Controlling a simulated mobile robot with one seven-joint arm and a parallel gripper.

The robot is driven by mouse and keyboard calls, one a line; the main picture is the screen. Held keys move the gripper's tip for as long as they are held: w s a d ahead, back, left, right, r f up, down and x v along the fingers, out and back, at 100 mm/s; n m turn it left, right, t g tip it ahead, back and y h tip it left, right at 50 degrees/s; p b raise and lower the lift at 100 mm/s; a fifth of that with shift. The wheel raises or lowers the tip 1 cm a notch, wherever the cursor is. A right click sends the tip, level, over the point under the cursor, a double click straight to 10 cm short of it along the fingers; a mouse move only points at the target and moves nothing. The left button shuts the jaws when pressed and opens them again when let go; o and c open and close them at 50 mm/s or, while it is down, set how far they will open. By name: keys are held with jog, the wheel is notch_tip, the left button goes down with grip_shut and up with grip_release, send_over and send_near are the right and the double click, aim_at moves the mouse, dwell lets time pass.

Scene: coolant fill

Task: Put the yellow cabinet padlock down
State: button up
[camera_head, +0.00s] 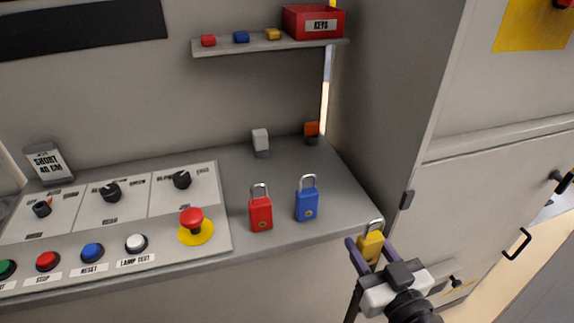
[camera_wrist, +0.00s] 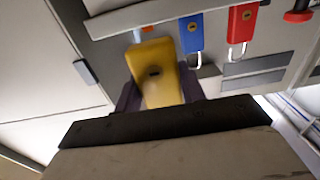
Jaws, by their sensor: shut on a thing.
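The yellow padlock (camera_head: 370,246) is held between the fingers of my gripper (camera_head: 371,250), near the right front corner of the grey counter (camera_head: 335,190). Its shackle points up in the head view. In the wrist view the yellow padlock (camera_wrist: 155,72) fills the middle, with a dark keyhole on its face and a dark finger on each side. I cannot tell whether it touches the counter edge. A red padlock (camera_head: 260,212) and a blue padlock (camera_head: 307,203) stand upright on the counter to its left.
A control panel (camera_head: 130,215) with knobs and buttons, including a red emergency stop (camera_head: 191,219), covers the left of the counter. A shelf (camera_head: 270,47) above holds a red KEYS box (camera_head: 313,22). A tall cabinet (camera_head: 390,110) stands at the right.

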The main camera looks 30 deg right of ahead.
jog(key=shift+w+b, duration=0.25)
jog(key=shift+b, duration=0.1)
jog(key=x, duration=1.2)
jog(key=shift+w+d+r, duration=0.2)
jog(key=shift+r, duration=0.05)
jog(key=p+x, duration=0.2)
jog(key=x, duration=0.2)
jog(key=shift+w+d, duration=0.15)
jog(key=shift+w, duration=0.15)
jog(key=shift+f, duration=0.15)
jog(key=shift+f, duration=0.35)
jog(key=o, duration=0.8)
jog(key=shift+r, duration=0.1)
jog(key=shift+c, duration=0.2)
